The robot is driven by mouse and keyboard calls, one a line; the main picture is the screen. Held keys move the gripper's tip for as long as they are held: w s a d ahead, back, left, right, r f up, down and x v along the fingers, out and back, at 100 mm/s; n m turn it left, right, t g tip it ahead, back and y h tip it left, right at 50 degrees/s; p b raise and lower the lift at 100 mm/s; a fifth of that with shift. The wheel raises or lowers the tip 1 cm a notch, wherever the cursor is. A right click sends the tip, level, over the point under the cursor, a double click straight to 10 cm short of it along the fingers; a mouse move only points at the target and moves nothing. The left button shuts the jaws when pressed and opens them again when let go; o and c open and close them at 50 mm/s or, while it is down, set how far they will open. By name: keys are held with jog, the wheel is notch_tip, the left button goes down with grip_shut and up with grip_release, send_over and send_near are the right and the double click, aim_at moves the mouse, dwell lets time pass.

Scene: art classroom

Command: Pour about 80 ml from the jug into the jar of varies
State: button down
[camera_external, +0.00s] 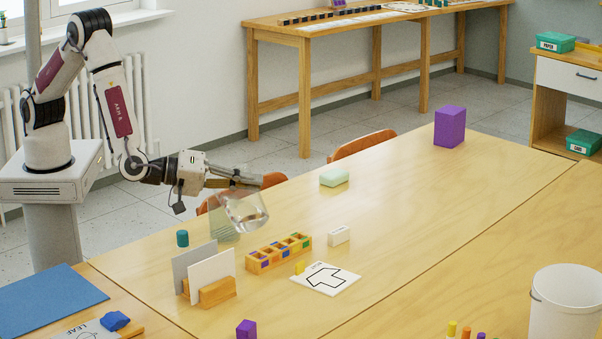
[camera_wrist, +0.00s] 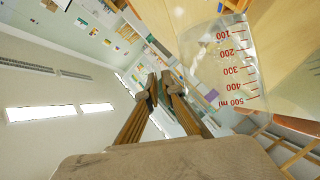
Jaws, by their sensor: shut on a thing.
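The jug (camera_external: 246,212) is clear, tilted, and holds some clear liquid low in its body. My gripper (camera_external: 238,180) is shut on it and holds it above the table, though the exact grip on the jug is hard to make out. In the wrist view, the jug (camera_wrist: 228,70) is at the upper right with red marks from 100 to 500 ml, and my gripper's fingers (camera_wrist: 158,88) are in the middle. A greenish see-through form, seemingly the jar (camera_external: 221,231), shows at the jug's lower left, partly overlapped by it. I cannot tell its contents or whether liquid is flowing.
On the table (camera_external: 400,215), a wooden tray with coloured blocks (camera_external: 279,254), a card holder (camera_external: 217,292) and a teal cylinder (camera_external: 182,238) stand near the jug. A pale green block (camera_external: 334,178) and a purple block (camera_external: 450,127) stand farther back. The table's right part has free room.

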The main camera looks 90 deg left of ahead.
aim_at(242, 166)
jog(key=shift+s+a+r+n+p, duration=0.15)
jog(key=shift+a+n+p, duration=0.2)
jog(key=shift+p, duration=0.6)
jog(key=shift+r, duration=0.1)
jog(key=shift+s+a+r+n+t, duration=0.2)
jog(key=shift+a+n+t, duration=0.05)
jog(key=shift+a+t, duration=0.1)
jog(key=shift+a, duration=0.15)
jog(key=shift+s+a+r+n, duration=0.25)
jog(key=shift+a+r+n, duration=0.15)
jog(key=shift+a+r, duration=0.1)
dwell(1.1)
jog(key=shift+s+a+r+t+h, duration=0.25)
jog(key=shift+a+h, duration=0.05)
jog(key=shift+a, duration=0.05)
dwell(0.7)
jog(key=shift+w+d+f+m+g+y, duration=0.25)
jog(key=shift+w+d+f+m, duration=0.1)
jog(key=shift+d+f, duration=0.2)
jog(key=shift+w+d+f+m+g+y, duration=0.15)
jog(key=shift+w+d+f+m+y, duration=0.1)
jog(key=shift+w+d+f+m, duration=0.25)
jog(key=shift+w+d+f+m+g, duration=0.15)
jog(key=shift+d+f+m+g, duration=0.15)
jog(key=shift+m+g, duration=0.1)
